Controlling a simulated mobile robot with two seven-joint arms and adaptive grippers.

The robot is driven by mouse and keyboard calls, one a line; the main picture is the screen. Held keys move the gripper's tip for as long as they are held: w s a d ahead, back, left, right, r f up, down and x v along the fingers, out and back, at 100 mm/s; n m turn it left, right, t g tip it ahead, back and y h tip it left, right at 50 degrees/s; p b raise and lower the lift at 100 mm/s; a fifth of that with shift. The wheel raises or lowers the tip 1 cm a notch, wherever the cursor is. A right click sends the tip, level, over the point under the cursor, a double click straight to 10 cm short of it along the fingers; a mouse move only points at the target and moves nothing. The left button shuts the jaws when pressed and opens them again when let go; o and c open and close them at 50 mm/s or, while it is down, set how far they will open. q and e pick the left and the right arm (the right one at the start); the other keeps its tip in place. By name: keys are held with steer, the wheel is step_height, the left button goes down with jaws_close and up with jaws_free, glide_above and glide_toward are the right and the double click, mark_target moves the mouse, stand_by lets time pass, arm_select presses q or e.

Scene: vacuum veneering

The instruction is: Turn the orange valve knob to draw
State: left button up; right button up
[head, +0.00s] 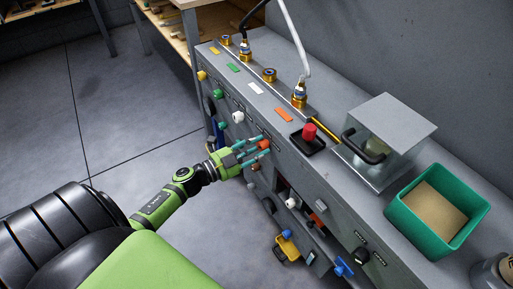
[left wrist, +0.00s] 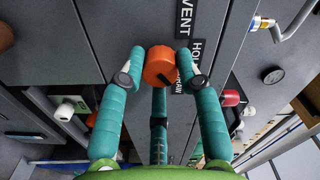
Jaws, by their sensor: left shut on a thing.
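The orange valve knob (head: 264,144) is on the front face of the grey bench. My left gripper (head: 256,148) reaches it from the left in the head view. In the left wrist view the orange knob (left wrist: 158,62) sits between the teal fingertips of my left gripper (left wrist: 159,70), which is shut on it. A dark mark on the knob's lower right side lies towards a black label that begins "HO". A label ending in "ENT" is above it. My right gripper is not in view.
White (head: 238,117), green (head: 218,94) and yellow (head: 202,75) knobs line the same front. On the bench top are an orange tag (head: 284,115), a red button (head: 309,131), a clear-sided box with a grey lid (head: 398,122) and a green bin (head: 408,213). Open floor lies left.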

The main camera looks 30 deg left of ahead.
arm_select(q)
steer(key=shift+a+f+m, duration=0.1)
steer(key=shift+f+m, duration=0.05)
steer(key=shift+m, duration=0.35)
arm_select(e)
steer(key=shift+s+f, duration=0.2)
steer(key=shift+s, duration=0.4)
arm_select(q)
steer(key=shift+m, duration=0.3)
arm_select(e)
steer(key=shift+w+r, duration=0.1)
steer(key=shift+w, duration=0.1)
arm_select(q)
steer(key=o, duration=1.1)
steer(key=shift+a, duration=0.1)
steer(key=shift+o, duration=0.2)
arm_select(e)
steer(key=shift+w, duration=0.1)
arm_select(q)
steer(key=v, duration=1.2)
